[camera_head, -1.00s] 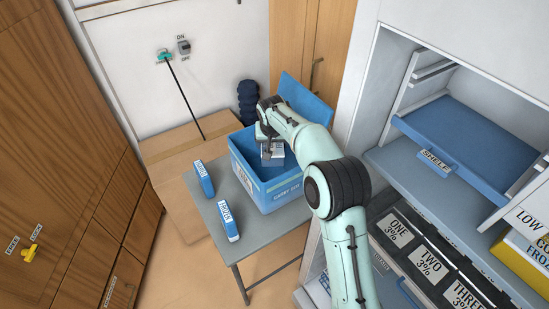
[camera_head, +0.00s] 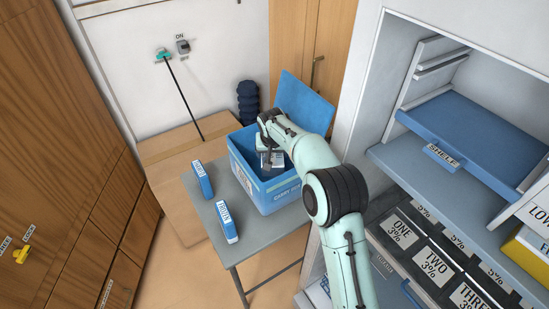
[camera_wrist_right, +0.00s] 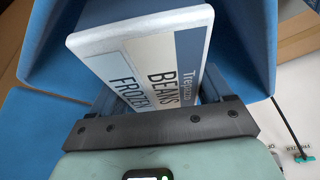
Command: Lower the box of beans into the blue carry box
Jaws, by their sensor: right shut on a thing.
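The box of beans (camera_head: 277,160), white and blue, is held by my right gripper (camera_head: 267,162) inside the opening of the blue carry box (camera_head: 280,193). In the right wrist view the box of beans (camera_wrist_right: 145,60) shows its "FROZEN BEANS" label between the fingers of my shut right gripper (camera_wrist_right: 160,104). Blue walls of the carry box (camera_wrist_right: 245,45) surround it there. The carry box stands on a grey table with its lid (camera_head: 305,103) raised at the back. Whether the beans touch the carry box floor is hidden. My left gripper is not in view.
A cabinet with a blue shelf (camera_head: 470,135) and several labelled boxes is at right. A cardboard box (camera_head: 170,180) is behind the table.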

